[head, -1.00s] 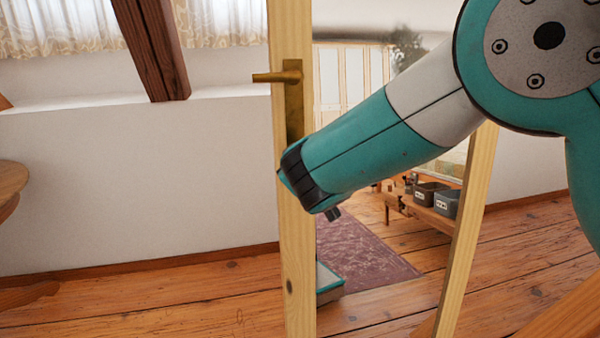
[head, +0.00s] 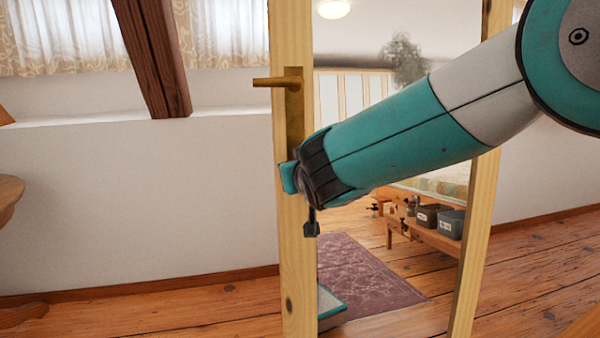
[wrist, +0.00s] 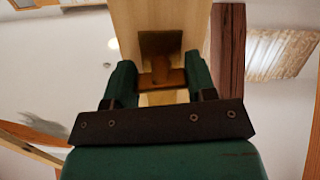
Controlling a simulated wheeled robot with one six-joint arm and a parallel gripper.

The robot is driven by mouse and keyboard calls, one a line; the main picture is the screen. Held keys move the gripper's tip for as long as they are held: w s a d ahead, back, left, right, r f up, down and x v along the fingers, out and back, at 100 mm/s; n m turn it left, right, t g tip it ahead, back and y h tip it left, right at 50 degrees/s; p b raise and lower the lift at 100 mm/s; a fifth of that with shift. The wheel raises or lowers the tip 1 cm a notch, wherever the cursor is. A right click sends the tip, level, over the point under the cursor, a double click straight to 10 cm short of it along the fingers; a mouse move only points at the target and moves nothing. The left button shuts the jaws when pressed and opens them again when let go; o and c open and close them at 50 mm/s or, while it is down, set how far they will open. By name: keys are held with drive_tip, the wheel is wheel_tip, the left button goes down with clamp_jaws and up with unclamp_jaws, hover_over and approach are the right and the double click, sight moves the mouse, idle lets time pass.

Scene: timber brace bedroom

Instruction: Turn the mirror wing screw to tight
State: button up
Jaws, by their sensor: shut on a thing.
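The mirror (head: 340,100) stands in a pale wooden frame whose left post (head: 297,290) is in front of me. In the wrist view, a brass wing screw (wrist: 163,78) sticks out from a dark plate (wrist: 160,42) on a wooden post. My gripper (wrist: 160,82) has a green finger on each side of the screw and is shut on it. In the head view, my gripper (head: 288,177) is at the left post, below a brass lever handle (head: 278,82). My wrist hides the screw there, so I cannot tell its angle.
A dark timber brace (head: 152,55) and a white wall (head: 140,200) are to the left. A round wooden table edge (head: 10,195) shows at far left. The mirror reflects a rug, a bench with grey bins and a bed. Bare floorboards (head: 180,315) lie in front.

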drive_tip(key=shift+d+f, duration=0.1)
drive_tip(key=shift+f, duration=0.05)
drive_tip(key=o, duration=0.9)
drive_tip(key=shift+o, duration=0.2)
drive_tip(key=v, duration=1.7)
drive_tip(key=shift+s, duration=0.25)
